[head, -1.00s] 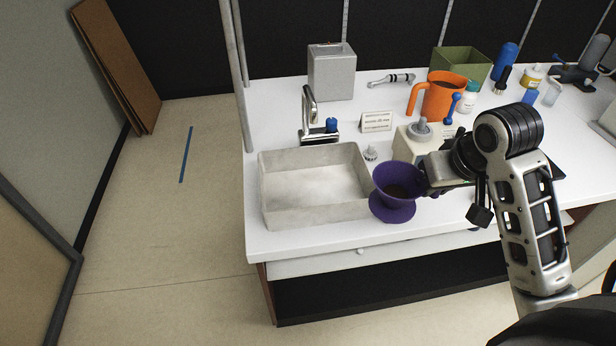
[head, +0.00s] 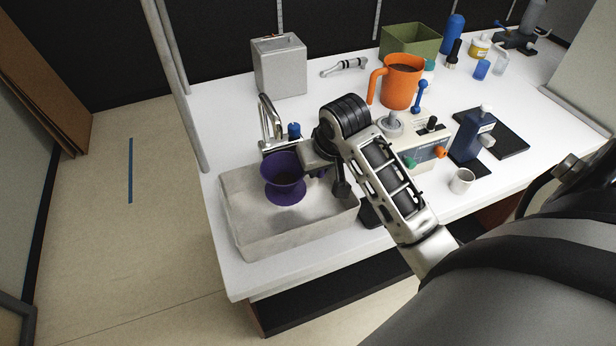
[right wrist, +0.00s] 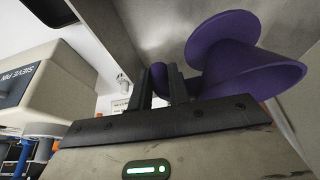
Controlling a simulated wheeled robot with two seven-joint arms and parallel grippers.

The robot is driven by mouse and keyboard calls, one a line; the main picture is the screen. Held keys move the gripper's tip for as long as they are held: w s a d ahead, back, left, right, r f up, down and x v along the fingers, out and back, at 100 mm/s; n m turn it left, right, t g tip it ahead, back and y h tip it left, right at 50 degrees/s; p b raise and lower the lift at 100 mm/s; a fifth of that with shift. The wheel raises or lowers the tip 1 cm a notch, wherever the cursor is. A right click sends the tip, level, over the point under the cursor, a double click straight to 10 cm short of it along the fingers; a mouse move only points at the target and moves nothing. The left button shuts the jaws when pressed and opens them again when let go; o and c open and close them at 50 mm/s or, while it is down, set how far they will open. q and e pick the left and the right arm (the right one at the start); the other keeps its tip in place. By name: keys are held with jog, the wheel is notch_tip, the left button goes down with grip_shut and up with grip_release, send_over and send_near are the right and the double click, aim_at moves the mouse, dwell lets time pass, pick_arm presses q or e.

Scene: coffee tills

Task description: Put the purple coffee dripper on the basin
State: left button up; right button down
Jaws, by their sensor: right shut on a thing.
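The purple coffee dripper (head: 283,170) is upright over the inside of the grey basin (head: 290,236), near its back wall. I cannot tell whether its base touches the basin floor. My right gripper (head: 312,168) comes from the right and is shut on the dripper's side, probably at its handle. In the right wrist view the dripper (right wrist: 240,65) shows beside the dark fingers (right wrist: 168,85), with the basin's grey inner surface (right wrist: 165,25) behind it. The grip point itself is partly hidden. My left gripper is not in view.
A chrome faucet (head: 269,125) stands behind the basin, close to the dripper. A beige machine (head: 428,148), an orange pitcher (head: 402,82), a small white cup (head: 461,181) and a dark blue bottle (head: 470,135) stand to the right. A silver box (head: 280,66) is at the back.

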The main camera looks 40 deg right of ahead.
aim_at(309, 195)
jog(key=shift+w+a+f, duration=0.35)
jog(key=shift+w+f, duration=0.05)
jog(key=shift+f, duration=0.2)
jog(key=shift+w+a+f, duration=0.3)
jog(key=shift+w+f, duration=0.1)
jog(key=shift+f, duration=0.2)
jog(key=shift+w+a+f, duration=0.1)
jog(key=shift+w+f, duration=0.05)
jog(key=shift+f, duration=1.6)
jog(key=shift+f, duration=0.15)
jog(key=c, duration=1.3)
grip_release()
jog(key=shift+r, duration=0.3)
jog(key=v, duration=1.1)
jog(key=shift+s+a+r, duration=0.1)
jog(key=shift+s+r, duration=0.2)
